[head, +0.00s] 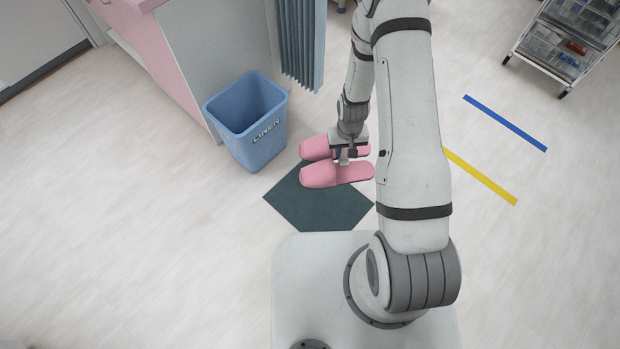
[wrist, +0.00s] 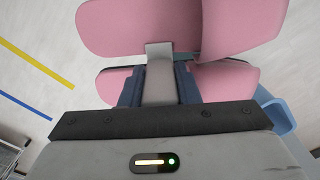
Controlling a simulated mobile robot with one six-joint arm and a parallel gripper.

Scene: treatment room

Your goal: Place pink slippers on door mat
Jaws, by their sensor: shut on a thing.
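The pair of pink slippers (head: 322,175) is at my gripper (head: 346,153) in the head view, side by side with toes to the left. My gripper is shut on the slippers, its fingers between and around their facing sides. The slippers also show in the wrist view (wrist: 130,25), one on each side of the fingers (wrist: 160,80). The dark green door mat (head: 320,208) lies on the floor just in front of my base. The slippers overlap the mat's far part in the head view; I cannot tell whether they touch it.
A blue linen bin (head: 248,120) stands left of the mat, close to the slippers. Behind it are a pink and grey cabinet and a blue curtain (head: 300,40). Blue and yellow floor strips (head: 480,175) lie to the right. A drawer cart (head: 570,45) stands at the back right. The left floor is clear.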

